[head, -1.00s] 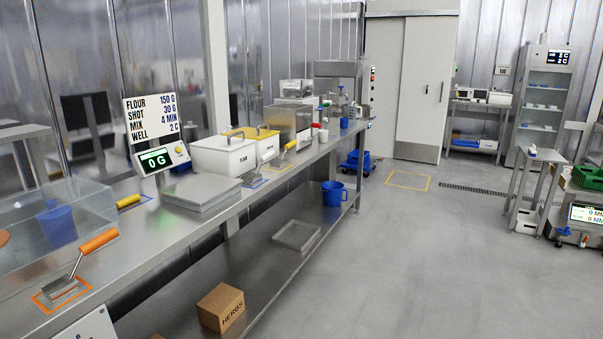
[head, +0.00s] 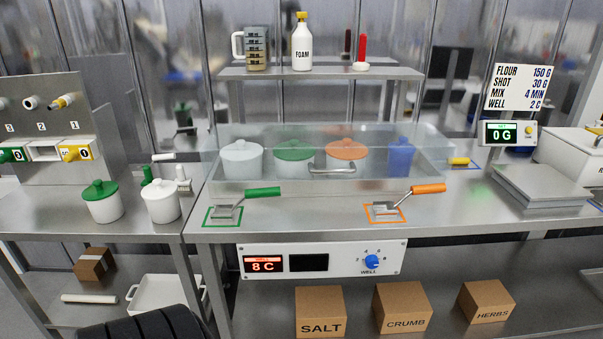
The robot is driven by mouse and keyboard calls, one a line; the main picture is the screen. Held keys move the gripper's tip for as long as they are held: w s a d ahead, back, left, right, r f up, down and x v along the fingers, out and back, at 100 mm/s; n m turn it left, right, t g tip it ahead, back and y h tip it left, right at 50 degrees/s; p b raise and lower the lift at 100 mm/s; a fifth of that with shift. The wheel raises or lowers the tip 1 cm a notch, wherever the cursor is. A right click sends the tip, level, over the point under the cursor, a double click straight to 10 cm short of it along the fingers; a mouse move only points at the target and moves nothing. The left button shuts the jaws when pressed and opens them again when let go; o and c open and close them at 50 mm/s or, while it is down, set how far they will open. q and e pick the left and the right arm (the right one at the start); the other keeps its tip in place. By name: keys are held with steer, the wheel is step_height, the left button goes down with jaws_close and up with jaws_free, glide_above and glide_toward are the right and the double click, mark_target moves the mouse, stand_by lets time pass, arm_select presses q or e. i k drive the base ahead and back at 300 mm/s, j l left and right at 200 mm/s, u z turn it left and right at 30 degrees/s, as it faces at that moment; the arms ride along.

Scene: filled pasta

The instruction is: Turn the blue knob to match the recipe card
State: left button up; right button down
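The blue knob (head: 372,262) sits on a white control panel (head: 332,275) under the front edge of the steel counter, above the label WELL. Small blue marks ring it. The panel's lit display (head: 263,264) reads 8 C, and a second display (head: 309,263) beside it is dark. The recipe card (head: 519,87) stands at the back right and reads FLOUR 150 G, SHOT 30 G, MIX 4 MIN, WELL 2 C. Neither of my grippers shows in the head view.
A clear-covered well (head: 320,187) with several lidded pots is on the counter. A green-handled scoop (head: 246,196) and an orange-handled scoop (head: 408,202) lie in front. Boxes marked SALT (head: 320,310), CRUMB (head: 402,307) and HERBS (head: 486,301) sit on the lower shelf.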

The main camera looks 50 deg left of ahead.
mark_target(371, 261)
steer(key=u, duration=1.5)
